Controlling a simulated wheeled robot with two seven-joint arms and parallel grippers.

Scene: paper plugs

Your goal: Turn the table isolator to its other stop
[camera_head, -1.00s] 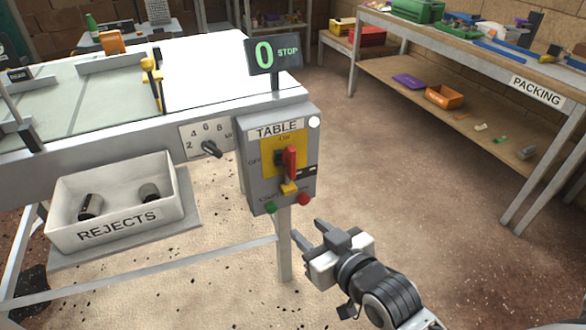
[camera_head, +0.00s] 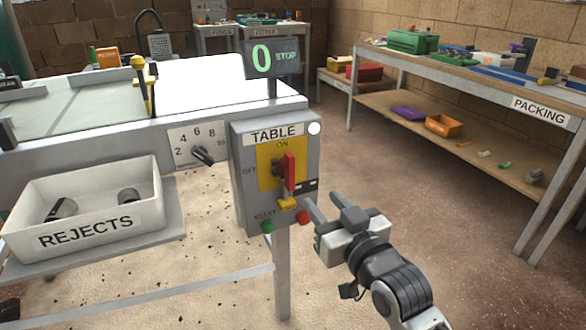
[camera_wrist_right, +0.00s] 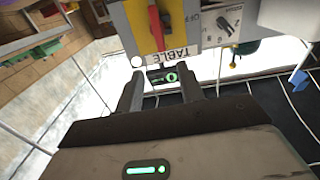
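The table isolator's red handle (camera_head: 289,172) stands upright on a yellow plate (camera_head: 266,166) on the grey box marked TABLE. It points toward the ON label, and OFF is to its left. In the right wrist view the red handle (camera_wrist_right: 156,28) shows at the top, beyond the fingertips. My right gripper (camera_head: 323,202) is open and empty, just right of and below the handle, apart from it. Its two spread fingers also show in the right wrist view (camera_wrist_right: 162,88). My left gripper is not in view.
Below the handle are a yellow piece (camera_head: 288,204), a green button (camera_head: 267,227) and a red button (camera_head: 304,217). A display (camera_head: 272,58) above reads 0 STOP. A numbered dial (camera_head: 202,154) and the REJECTS bin (camera_head: 98,232) are left. Open floor lies right, before the PACKING bench (camera_head: 541,112).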

